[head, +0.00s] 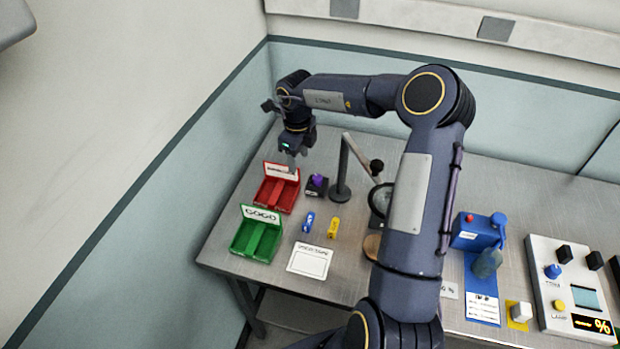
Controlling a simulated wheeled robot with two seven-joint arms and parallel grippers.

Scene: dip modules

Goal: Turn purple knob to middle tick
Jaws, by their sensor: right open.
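The purple knob (317,180) sits on a small dark box on the table, just right of the red tray. Its ticks are too small to make out. My right gripper (294,167) is open and points down above the back edge of the red tray, to the upper left of the knob and apart from it. My left gripper is not in view.
The red tray (264,193) and the green tray (235,240) stand at the table's left end. A blue piece (308,222), a yellow piece (333,228) and a white card (309,261) lie in front. A dark stand (341,190) rises close right of the knob. A control panel (548,300) is far right.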

